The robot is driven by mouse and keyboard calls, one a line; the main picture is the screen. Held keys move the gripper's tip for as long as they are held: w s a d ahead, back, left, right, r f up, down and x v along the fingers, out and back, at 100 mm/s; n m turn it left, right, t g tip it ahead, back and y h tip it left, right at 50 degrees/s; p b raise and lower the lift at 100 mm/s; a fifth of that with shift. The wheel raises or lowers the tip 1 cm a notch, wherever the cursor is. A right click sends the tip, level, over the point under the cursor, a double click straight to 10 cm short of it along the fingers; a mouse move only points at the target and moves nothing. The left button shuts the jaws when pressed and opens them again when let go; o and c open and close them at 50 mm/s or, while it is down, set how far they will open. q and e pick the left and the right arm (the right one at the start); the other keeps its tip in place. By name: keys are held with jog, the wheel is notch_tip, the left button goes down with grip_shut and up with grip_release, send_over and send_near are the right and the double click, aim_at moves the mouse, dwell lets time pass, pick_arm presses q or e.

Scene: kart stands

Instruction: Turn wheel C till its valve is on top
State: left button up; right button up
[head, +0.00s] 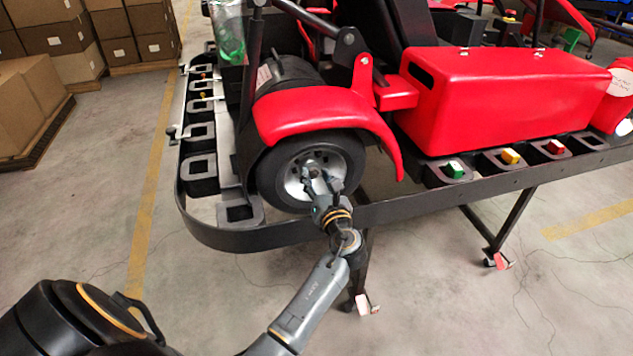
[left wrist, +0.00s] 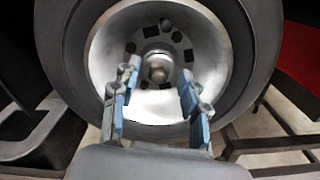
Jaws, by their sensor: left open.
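A black-tyred wheel with a silver rim (head: 294,172) sits under the red fender of the kart. No letter shows on it, so I cannot tell if it is wheel C. In the left wrist view the silver rim (left wrist: 112,50) fills the upper middle, with a round hub and dark holes around it. A small dark round spot (left wrist: 165,24) shows near the top of the rim; I cannot tell if it is the valve. My left gripper (head: 322,178) is open in front of the hub, and its two blue-grey fingers (left wrist: 159,78) stand either side below the hub. Contact is unclear. My right gripper is out of view.
The kart's red body (head: 510,95) rests on a black stand frame (head: 420,207) with legs below. Green, yellow and red blocks sit in black holders along its edge. Cardboard boxes (head: 65,35) stand at the far left. The floor left of the stand is clear.

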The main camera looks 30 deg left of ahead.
pick_arm(q)
jog(key=shift+w+a, duration=0.25)
grip_shut()
jog(key=shift+r, duration=0.1)
jog(key=shift+n, duration=0.7)
grip_release()
